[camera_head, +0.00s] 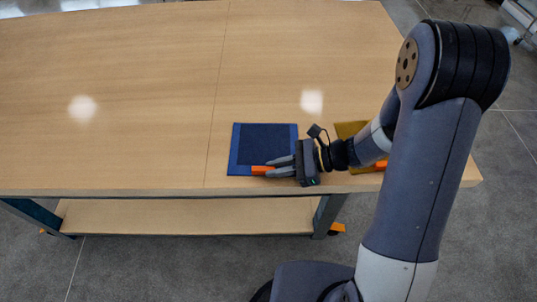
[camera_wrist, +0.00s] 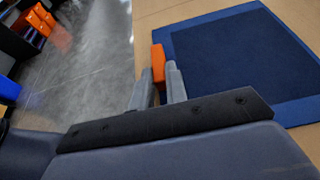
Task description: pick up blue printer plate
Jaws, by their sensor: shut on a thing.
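The blue printer plate (camera_head: 264,137) lies on the wooden table near its front edge. It is a square with a darker inner area and an orange tab (camera_head: 262,171) at its front edge. My gripper (camera_head: 280,168) comes in from the right, with its fingers at the tab. In the wrist view the plate (camera_wrist: 240,60) fills the upper right. There my gripper (camera_wrist: 160,85) is shut on the orange tab (camera_wrist: 158,62), one finger on each side. The plate looks flat on the table; I cannot tell if any part is lifted.
A yellow plate (camera_head: 347,130) with an orange tab (camera_head: 380,165) lies to the right, partly hidden behind my arm. The table (camera_head: 120,110) is clear on the left and at the back. A lower shelf (camera_head: 180,216) shows below the front edge.

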